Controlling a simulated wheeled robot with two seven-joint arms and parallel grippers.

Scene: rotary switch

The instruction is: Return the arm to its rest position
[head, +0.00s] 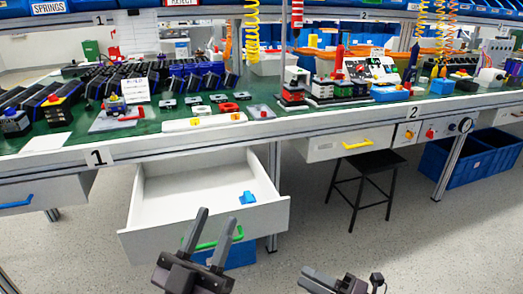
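My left gripper (208,236) is at the bottom of the head view, in front of the open white drawer (145,205). Its two fingers point up and stand apart, with nothing seen between them but the view of the drawer's green handle (222,240) behind. I cannot tell whether a finger touches the handle. My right gripper (345,284) is at the bottom edge, right of the left one, low over the floor. Only part of it shows, and its fingers cannot be made out clearly.
A green-topped workbench (275,125) crosses the view, crowded with parts. The drawer sticks out and holds a small blue piece (247,197). A black stool (362,177) stands under the bench, and blue bins (480,155) are at right.

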